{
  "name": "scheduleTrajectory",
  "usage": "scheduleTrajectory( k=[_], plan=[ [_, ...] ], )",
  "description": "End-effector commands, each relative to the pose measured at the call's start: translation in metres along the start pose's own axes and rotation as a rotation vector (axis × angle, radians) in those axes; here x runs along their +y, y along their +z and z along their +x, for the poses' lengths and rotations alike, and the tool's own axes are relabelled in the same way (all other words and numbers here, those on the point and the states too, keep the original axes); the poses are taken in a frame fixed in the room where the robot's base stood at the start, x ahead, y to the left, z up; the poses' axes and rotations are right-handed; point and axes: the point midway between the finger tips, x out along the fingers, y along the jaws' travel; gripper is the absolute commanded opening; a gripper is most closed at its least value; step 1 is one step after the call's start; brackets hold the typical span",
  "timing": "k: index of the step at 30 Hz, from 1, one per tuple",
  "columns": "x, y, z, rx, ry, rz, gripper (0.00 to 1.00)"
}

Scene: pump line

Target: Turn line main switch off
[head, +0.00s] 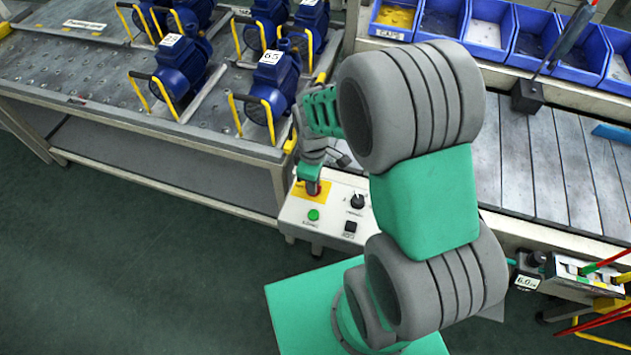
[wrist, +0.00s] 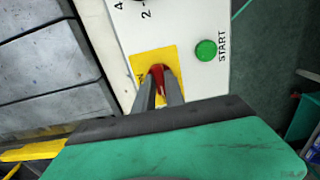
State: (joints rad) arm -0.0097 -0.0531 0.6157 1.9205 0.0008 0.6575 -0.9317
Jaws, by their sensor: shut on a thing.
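The line main switch is a red handle (wrist: 157,76) on a yellow plate (wrist: 148,62), set in a pale control panel (wrist: 196,22). My gripper (wrist: 163,88) is shut on the red handle, with one dark finger on each side of it. In the head view the panel (head: 290,219) stands between the pump table and the conveyor, and my gripper (head: 315,188) comes down on the yellow plate (head: 325,193). My fingers partly hide the handle and the plate's lettering, so I cannot read the switch position.
A green START button (wrist: 206,50) sits beside the yellow plate. A black rotary knob (head: 357,201) and a black square button (head: 350,227) are also on the panel. Blue pumps (head: 271,78) stand on the table at left. A slatted conveyor (head: 540,160) runs at right.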

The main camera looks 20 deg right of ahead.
Motion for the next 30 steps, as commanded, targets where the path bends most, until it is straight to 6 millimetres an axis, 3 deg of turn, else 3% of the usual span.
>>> scheduleTrajectory(
  k=[14, 15, 22, 30],
  plan=[
    [-0.0026, 0.0005, 0.0011, -0.002, -0.007, -0.021, 0.00],
    [-0.0026, 0.0005, 0.0012, -0.002, -0.007, -0.021, 0.15],
    [-0.0013, 0.0006, 0.0008, -0.001, -0.004, -0.018, 0.34],
    [-0.0002, 0.0005, -0.0006, 0.000, -0.002, -0.016, 0.36]
  ],
)
